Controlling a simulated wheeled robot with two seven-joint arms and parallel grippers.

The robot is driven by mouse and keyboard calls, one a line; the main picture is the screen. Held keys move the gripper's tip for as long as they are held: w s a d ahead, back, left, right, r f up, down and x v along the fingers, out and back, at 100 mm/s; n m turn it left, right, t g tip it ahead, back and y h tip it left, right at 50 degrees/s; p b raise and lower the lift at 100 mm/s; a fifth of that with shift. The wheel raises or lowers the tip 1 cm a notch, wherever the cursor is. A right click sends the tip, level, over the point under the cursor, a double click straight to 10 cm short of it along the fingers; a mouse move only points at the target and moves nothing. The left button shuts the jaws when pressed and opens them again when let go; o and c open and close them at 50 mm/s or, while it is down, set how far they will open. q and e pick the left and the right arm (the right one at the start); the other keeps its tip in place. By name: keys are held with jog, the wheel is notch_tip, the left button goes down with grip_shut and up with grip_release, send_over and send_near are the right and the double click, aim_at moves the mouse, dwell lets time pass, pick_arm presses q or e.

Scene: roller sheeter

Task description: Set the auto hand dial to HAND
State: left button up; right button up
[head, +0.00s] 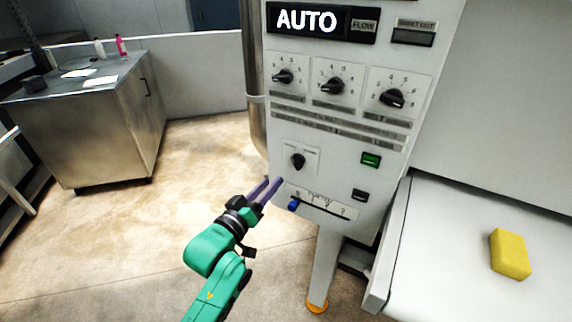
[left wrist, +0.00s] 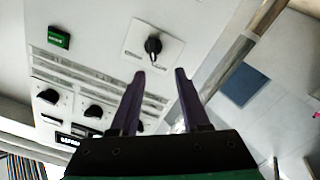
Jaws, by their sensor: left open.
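The auto hand dial (head: 298,161) is a small black knob on a white square plate, low on the left of the grey machine panel. The display (head: 307,21) at the top of the panel reads AUTO. My left gripper (head: 272,184) is open and empty, below and to the left of the dial, apart from it. In the left wrist view the dial (left wrist: 153,45) shows upside down, beyond and between the two open purple fingers (left wrist: 160,75). The labels on the dial plate are too small to read. My right gripper is not in view.
Three larger black dials (head: 333,86) sit above. A green button (head: 370,160), a black switch (head: 360,195) and a slider with a blue knob (head: 293,205) are close by. A white side table (head: 450,240) holds a yellow sponge (head: 510,254). A steel cabinet (head: 110,130) stands at left.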

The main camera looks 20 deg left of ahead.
aim_at(294, 162)
pick_arm(q)
jog(key=x, duration=0.3)
jog(key=p+x, duration=0.1)
jog(key=x, duration=0.2)
jog(key=d+x, duration=0.1)
jog(key=x, duration=0.2)
jog(key=shift+w+r, duration=0.15)
jog(key=shift+w, duration=0.05)
jog(key=shift+s+d, duration=0.1)
jog(key=shift+d, duration=0.1)
jog(key=shift+r, duration=0.1)
grip_shut()
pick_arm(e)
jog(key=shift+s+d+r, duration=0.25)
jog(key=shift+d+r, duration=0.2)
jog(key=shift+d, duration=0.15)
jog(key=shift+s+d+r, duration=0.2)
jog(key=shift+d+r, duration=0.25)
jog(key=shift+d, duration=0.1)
